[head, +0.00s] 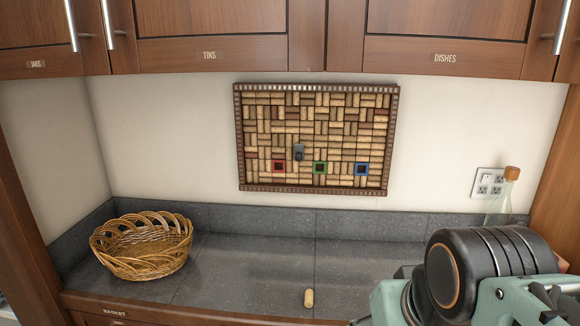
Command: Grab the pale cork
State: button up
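The pale cork (308,298) is a small tan cylinder on the dark grey counter (250,260). It stands or lies near the counter's front edge, with its long side running up the picture. Nothing touches it. My arm fills the lower right corner, well to the right of the cork. My gripper's fingers cannot be made out. A small dark sliver shows at the bottom edge beside the arm, and I cannot tell what part it is.
A wicker basket (143,246) sits on the counter at the left. A clear bottle (497,207) with a brown stopper (512,173) stands at the right, partly behind my arm. A cork board (315,138) hangs on the wall. Wooden cabinets (210,55) overhang the counter. The counter's middle is clear.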

aim_at(309, 295)
jog(key=l+u, duration=0.1)
jog(key=u, duration=0.25)
jog(key=i+l+z, duration=0.15)
jog(key=l, duration=0.25)
jog(key=i+l+z, duration=0.15)
jog(key=i+l, duration=0.2)
jog(key=k+l+u, duration=0.15)
jog(key=i+j+z, duration=0.2)
jog(key=i+l, duration=0.05)
jog(key=i, duration=0.05)
